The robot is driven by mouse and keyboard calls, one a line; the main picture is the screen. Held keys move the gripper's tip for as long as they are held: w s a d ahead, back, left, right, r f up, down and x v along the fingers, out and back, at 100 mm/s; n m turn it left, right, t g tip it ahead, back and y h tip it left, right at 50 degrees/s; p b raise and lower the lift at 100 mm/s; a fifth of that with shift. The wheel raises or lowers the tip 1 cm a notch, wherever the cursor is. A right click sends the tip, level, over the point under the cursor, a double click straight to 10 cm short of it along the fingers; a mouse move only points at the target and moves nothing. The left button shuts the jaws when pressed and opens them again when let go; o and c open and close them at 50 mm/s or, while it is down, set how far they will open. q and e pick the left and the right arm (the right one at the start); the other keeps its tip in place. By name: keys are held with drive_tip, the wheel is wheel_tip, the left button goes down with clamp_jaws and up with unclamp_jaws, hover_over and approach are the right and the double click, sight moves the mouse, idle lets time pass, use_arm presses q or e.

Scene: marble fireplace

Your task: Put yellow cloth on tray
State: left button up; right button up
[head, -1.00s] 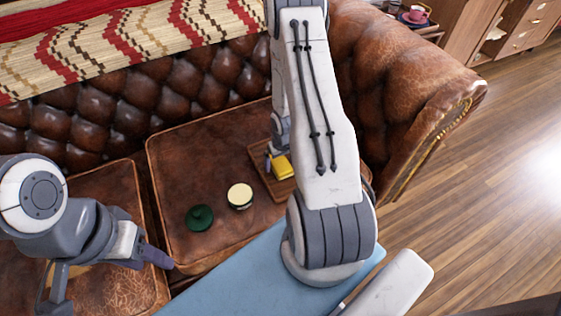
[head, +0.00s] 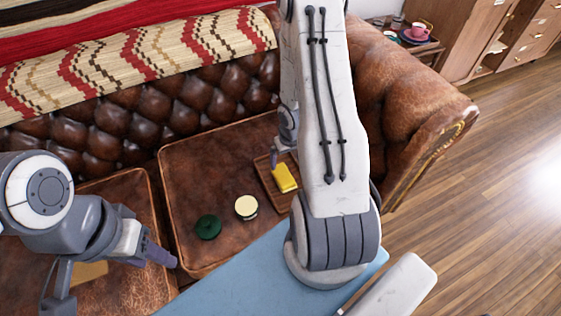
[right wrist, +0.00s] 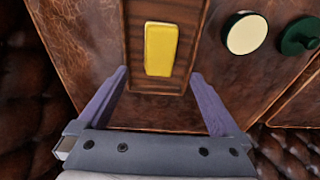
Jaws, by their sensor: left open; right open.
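The yellow cloth (head: 284,178) is a small folded block lying on the brown wooden tray (head: 266,181) on the sofa seat. In the right wrist view the cloth (right wrist: 160,49) lies flat within the tray (right wrist: 135,74), clear of both fingers. My right gripper (right wrist: 158,98) is open and empty, its purple fingers apart at the tray's near end. In the head view the right arm hides part of the tray. My left gripper (head: 160,258) hangs over the left seat cushion, apart from the tray and cloth; its fingers are partly hidden.
A cream-topped round tin (head: 246,207) and a dark green round lid (head: 208,227) lie on the cushion left of the tray. A flat tan item (head: 90,272) lies below my left arm. The sofa's armrest (head: 420,110) rises at the right.

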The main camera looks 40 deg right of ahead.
drive_tip(key=a+r+n, duration=0.5)
drive_tip(key=a+r, duration=1.2)
drive_tip(key=a, duration=0.3)
drive_tip(key=s+a+r+n, duration=0.1)
drive_tip(key=s+a+r, duration=0.1)
drive_tip(key=s, duration=0.3)
drive_tip(key=s+a+r+n+g+y, duration=0.1)
drive_tip(key=s+a+r+n, duration=0.1)
drive_tip(key=s+a, duration=0.3)
drive_tip(key=s+a+r+n, duration=0.2)
drive_tip(key=s+a+r, duration=0.1)
drive_tip(key=s, duration=0.3)
drive_tip(key=shift+a+r+g, duration=0.4)
drive_tip(key=shift+r, duration=0.15)
wheel_tip(320, 180, up, 16)
drive_tip(key=p, duration=1.6)
